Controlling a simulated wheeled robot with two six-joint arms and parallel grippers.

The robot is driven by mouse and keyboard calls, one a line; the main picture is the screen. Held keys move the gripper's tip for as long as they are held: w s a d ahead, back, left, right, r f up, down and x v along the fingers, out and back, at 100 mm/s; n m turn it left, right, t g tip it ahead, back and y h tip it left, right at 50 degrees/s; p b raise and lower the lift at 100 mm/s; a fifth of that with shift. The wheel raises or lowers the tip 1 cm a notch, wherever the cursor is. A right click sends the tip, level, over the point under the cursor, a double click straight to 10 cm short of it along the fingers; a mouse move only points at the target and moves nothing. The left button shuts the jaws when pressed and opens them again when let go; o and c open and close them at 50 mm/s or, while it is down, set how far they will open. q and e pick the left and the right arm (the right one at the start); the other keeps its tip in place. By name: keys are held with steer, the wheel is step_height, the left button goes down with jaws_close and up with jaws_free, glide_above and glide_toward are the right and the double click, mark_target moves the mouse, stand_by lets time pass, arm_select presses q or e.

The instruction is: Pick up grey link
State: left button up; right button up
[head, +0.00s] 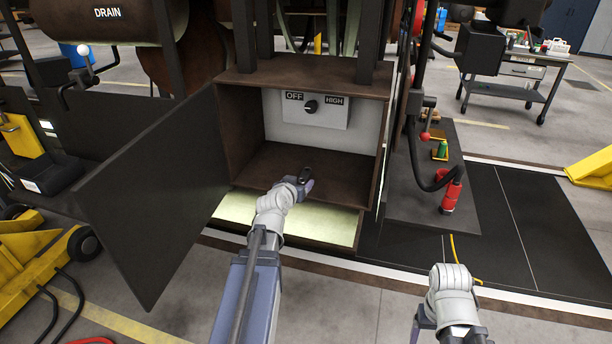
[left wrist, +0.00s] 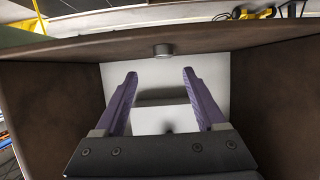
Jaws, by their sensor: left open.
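My left gripper (head: 306,184) reaches into the open brown box (head: 240,150), just above its floor near the front. In the left wrist view its two purple fingers (left wrist: 160,74) stand wide apart with nothing between them. A small dark piece (head: 305,172) shows right at the fingertips in the head view; I cannot tell whether it is the grey link or part of the gripper. A short grey cylinder (left wrist: 163,50) sits beyond the fingertips against the brown surface in the left wrist view. No grey link is clearly recognisable. My right gripper is outside the view.
The box's dark door (head: 150,200) hangs open to the left of my left arm. A grey switch panel (head: 315,109) marked OFF and HIGH, with a black knob, is on the back wall. A red bottle (head: 451,190) stands on the dark platform to the right.

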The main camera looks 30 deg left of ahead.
mark_target(305, 175)
arm_select(q)
steer(key=shift+b+x, duration=0.5)
steer(key=shift+x, duration=0.9)
steer(key=x, duration=0.1)
steer(key=b+x, duration=0.1)
steer(key=x, duration=0.1)
steer(key=b+x, duration=0.1)
steer(key=x, duration=0.1)
steer(key=shift+a+f, duration=0.1)
steer(key=shift+a, duration=0.25)
steer(key=shift+s, duration=0.1)
steer(key=shift+c, duration=0.3)
jaws_close()
